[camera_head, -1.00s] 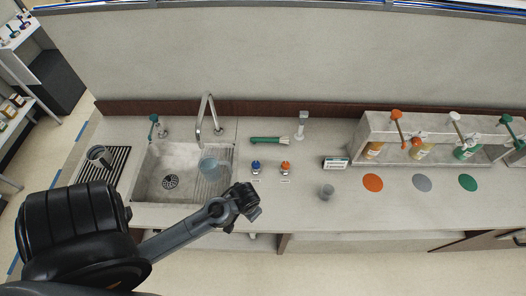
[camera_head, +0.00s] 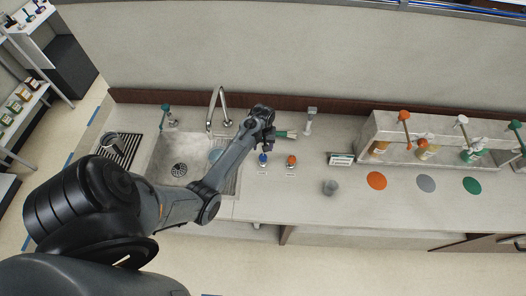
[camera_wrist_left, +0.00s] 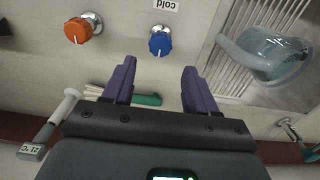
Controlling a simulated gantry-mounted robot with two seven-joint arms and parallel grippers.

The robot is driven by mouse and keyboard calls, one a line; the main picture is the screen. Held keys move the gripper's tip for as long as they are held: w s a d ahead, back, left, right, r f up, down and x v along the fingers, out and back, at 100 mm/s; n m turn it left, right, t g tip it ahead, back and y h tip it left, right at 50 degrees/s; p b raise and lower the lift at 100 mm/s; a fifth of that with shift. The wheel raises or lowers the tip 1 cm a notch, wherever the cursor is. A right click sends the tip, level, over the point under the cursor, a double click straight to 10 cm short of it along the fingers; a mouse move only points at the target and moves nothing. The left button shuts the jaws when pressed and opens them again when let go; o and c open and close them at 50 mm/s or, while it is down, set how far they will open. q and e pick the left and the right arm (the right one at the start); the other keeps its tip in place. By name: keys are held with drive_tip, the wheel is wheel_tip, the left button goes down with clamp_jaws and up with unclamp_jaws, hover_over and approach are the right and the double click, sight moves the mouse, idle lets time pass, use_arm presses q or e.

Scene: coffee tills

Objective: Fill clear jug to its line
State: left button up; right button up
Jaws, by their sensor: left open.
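The clear jug (camera_head: 215,156) stands in the sink (camera_head: 168,150) under the tap spout (camera_head: 224,110), partly hidden by my left arm. It also shows at the right of the left wrist view (camera_wrist_left: 270,58), with its handle toward the knobs; I cannot tell its line or any water level. A blue knob (camera_head: 263,160), labelled cold, and an orange knob (camera_head: 291,161) sit on the counter. My left gripper (camera_head: 272,136) is open and empty behind the blue knob. In the left wrist view, the blue knob (camera_wrist_left: 161,43) lies beyond the gap between its fingertips. My right gripper is out of view.
A green-handled brush (camera_head: 287,134) lies by my left gripper, partly hidden. A small grey cup (camera_head: 330,187) stands right of the knobs. A metal pitcher (camera_head: 110,141) is on the left drain rack. A dispenser shelf (camera_head: 380,127) and coloured discs occupy the right.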

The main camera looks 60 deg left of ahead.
sight(263, 156)
use_arm(q)
wheel_tip(263, 156, down, 4)
drive_tip(key=shift+f, duration=0.1)
wheel_tip(263, 156, down, 4)
drive_tip(key=b, duration=0.3)
drive_tip(key=shift+f, duration=0.15)
drive_tip(key=shift+c, duration=0.3)
drive_tip(key=shift+s+r, duration=0.1)
drive_tip(key=shift+r, duration=0.1)
drive_tip(key=shift+c, duration=1.2)
drive_tip(key=c, duration=0.3)
